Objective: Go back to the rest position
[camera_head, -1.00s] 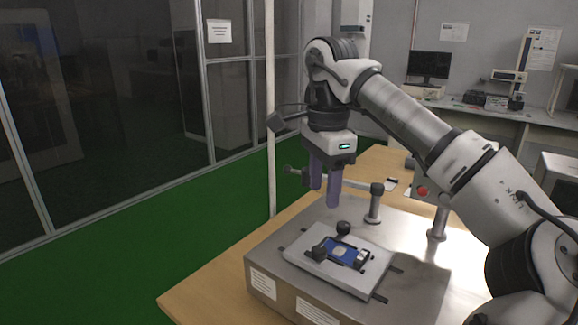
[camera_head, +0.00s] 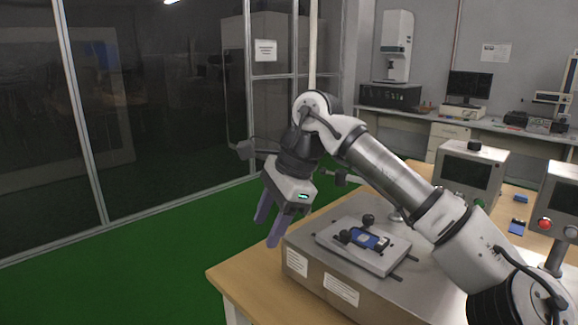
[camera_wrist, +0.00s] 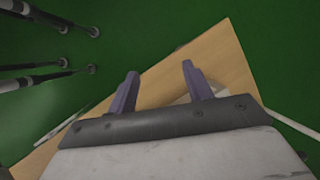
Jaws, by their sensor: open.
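My gripper (camera_head: 268,224) hangs tilted in the air to the left of the metal test bench (camera_head: 330,268), over the green floor beside the wooden table's left edge. Its two purple fingers are apart with nothing between them. In the wrist view my gripper (camera_wrist: 158,82) also shows open and empty, with the table corner and green floor beyond it. A blue device (camera_head: 370,241) lies in the grey fixture plate (camera_head: 340,228) on top of the bench, apart from the gripper.
The wooden table (camera_head: 232,278) carries the bench and two control boxes with screens, one grey (camera_head: 470,175) and one with a red button (camera_head: 560,205). A glass partition (camera_head: 160,130) stands at the left. Green floor (camera_head: 130,270) between partition and table is clear.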

